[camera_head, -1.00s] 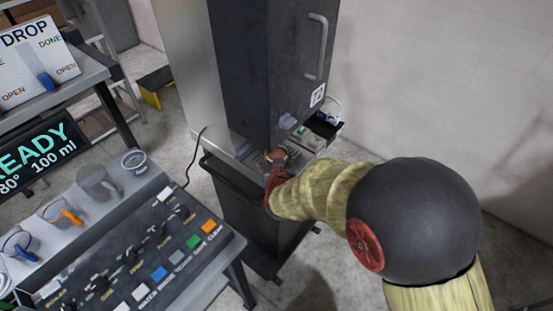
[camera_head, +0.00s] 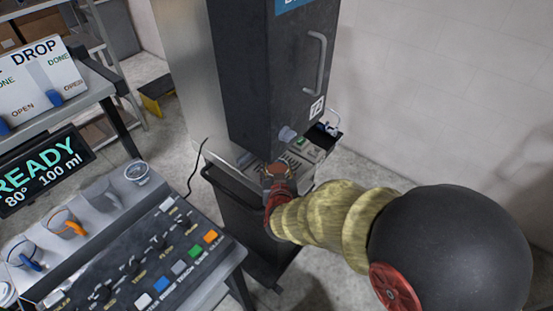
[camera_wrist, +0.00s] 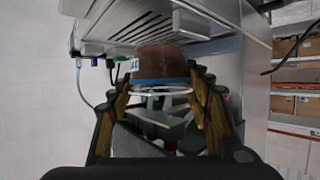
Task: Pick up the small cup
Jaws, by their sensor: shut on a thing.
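The small cup (camera_wrist: 162,64), brown with a blue band at its lower edge, sits between my gripper's two fingers in the wrist view. It also shows as a small brown shape (camera_head: 275,170) at the front of the dark dispenser in the head view. My gripper (camera_wrist: 160,78) is shut on it. In the head view my gripper (camera_head: 278,178) is at the dispenser's front edge, below the nozzle. My fingers hide part of the cup, and I cannot tell how far it is from the tray.
The dark dispenser (camera_head: 265,80) stands behind my gripper, with a metal drip tray (camera_head: 290,163) at its base. A control panel (camera_head: 150,250) with several buttons is at the lower left. A pale wall is at right.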

